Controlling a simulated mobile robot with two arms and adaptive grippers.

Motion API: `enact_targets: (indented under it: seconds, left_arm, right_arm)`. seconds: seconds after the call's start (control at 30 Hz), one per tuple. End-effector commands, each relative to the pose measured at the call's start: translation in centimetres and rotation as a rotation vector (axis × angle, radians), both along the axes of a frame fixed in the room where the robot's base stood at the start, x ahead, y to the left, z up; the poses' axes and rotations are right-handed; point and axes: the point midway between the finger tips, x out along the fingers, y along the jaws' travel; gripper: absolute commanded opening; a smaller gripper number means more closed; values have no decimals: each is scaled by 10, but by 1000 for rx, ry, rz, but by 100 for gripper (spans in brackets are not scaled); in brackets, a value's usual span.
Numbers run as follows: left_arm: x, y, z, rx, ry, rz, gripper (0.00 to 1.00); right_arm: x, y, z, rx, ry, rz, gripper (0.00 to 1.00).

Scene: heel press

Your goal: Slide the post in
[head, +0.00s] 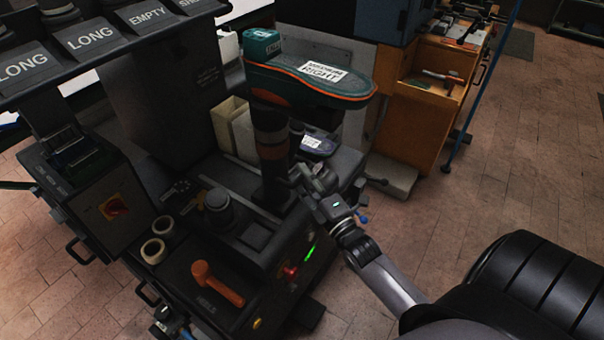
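A dark green shoe form (308,80) with an orange edge and a label reading RIGHT sits at the post's top, sole up. My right gripper (303,178) is at the right side of the post, low down. Its fingers are small and dark here, so I cannot tell whether they touch the post or how far they are apart. Part of my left gripper (166,322) seems to show at the bottom edge.
Cream bins (233,127) stand behind the post. Label holders (88,38) reading LONG and EMPTY hang at upper left. A wooden cabinet (437,95) stands at the back right. The floor at right is clear.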

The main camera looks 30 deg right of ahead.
Motion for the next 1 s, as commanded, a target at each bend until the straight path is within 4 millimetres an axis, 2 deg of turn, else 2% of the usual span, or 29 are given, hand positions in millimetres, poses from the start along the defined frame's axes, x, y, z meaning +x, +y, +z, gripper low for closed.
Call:
enact_targets:
  seconds: [0.13, 0.43, 0.9, 1.0]
  left_arm:
    - [0, -1, 1, -1, 0, 0, 40]
    - [0, 0, 1, 0, -1, 0, 40]
    - [1, 4, 1, 5, -1, 3, 40]
    - [1, 4, 1, 4, -2, 3, 40]
  right_arm:
    - [10, 0, 2, 0, -1, 1, 33]
    - [11, 0, 2, 1, 1, 0, 33]
    - [11, 0, 2, 1, 0, 0, 2]
    - [11, 0, 2, 1, 0, 0, 0]
